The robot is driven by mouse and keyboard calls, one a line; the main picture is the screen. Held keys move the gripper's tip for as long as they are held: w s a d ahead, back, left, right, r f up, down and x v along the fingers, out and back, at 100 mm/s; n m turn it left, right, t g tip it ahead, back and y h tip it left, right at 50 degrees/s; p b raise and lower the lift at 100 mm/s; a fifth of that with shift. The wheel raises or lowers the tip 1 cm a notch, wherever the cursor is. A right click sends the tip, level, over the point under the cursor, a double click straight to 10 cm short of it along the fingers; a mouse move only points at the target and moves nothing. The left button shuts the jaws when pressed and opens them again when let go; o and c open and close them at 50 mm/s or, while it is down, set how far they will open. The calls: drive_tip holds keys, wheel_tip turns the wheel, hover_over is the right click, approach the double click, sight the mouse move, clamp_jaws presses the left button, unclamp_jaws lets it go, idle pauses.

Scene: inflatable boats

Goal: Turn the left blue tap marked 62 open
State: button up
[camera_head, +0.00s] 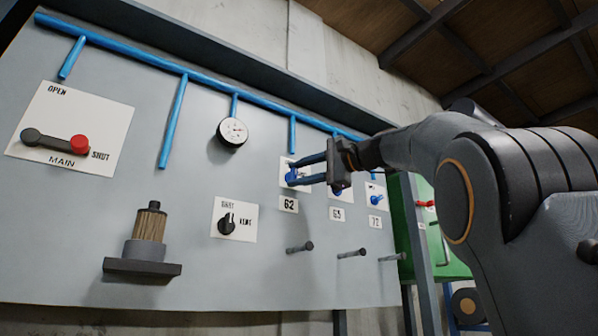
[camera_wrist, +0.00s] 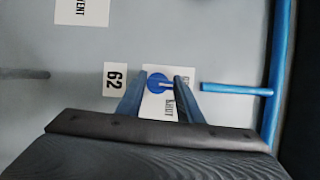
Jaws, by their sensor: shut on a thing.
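The left blue tap (camera_head: 291,177) sits on a white plate above the label 62 (camera_head: 288,204). I cannot tell the tap's exact angle in the head view.
Other blue taps stand to the right, above labels 63 (camera_head: 337,214) and 73 (camera_head: 375,222). A black vent knob (camera_head: 227,224), a gauge (camera_head: 233,132) and a red-ended main lever (camera_head: 56,141) are to the left. Pegs (camera_head: 300,247) stick out below. Blue pipes (camera_head: 173,121) run above.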

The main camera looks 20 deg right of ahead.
drive_tip(key=shift+s+r+n, duration=0.1)
drive_tip(key=shift+r+n, duration=0.1)
drive_tip(key=shift+n, duration=0.2)
drive_tip(key=o, duration=1)
drive_tip(key=shift+f, duration=0.1)
drive_tip(key=shift+b+v, duration=1.3)
drive_tip(key=shift+v, duration=2.6)
